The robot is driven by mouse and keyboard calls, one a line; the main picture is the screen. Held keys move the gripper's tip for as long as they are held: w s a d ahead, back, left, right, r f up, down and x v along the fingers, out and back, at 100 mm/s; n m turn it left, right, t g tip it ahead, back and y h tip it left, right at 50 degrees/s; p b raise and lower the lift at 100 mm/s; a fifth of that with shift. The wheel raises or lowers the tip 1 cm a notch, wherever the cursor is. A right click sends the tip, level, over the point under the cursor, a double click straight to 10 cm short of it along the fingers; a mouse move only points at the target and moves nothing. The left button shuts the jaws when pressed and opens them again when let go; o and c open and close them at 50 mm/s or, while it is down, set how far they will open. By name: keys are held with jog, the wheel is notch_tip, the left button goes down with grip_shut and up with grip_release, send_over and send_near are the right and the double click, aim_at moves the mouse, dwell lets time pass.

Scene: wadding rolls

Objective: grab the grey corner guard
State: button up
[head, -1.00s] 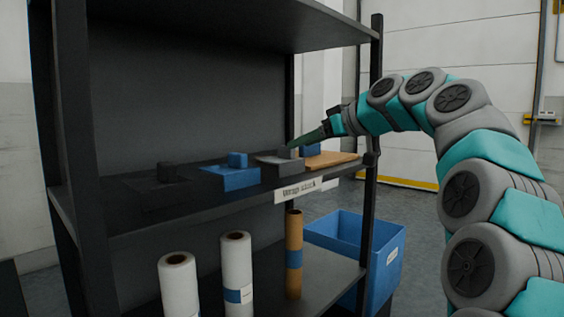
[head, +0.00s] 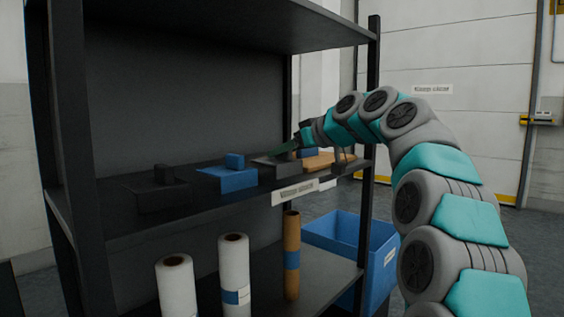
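The grey corner guard (head: 278,167) lies on the middle shelf, between a blue piece on its left and a tan piece on its right.
The blue piece (head: 229,179), a black piece (head: 160,195) and the tan piece (head: 322,160) share the shelf. The upper shelf (head: 230,22) hangs overhead. White rolls (head: 235,270) and a brown roll (head: 291,255) stand below. A blue bin (head: 335,232) sits right of the rack.

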grip_shut()
jog(key=shift+r, duration=0.15)
dwell(0.5)
jog(key=shift+r+p, duration=0.55)
jog(key=shift+r, duration=1)
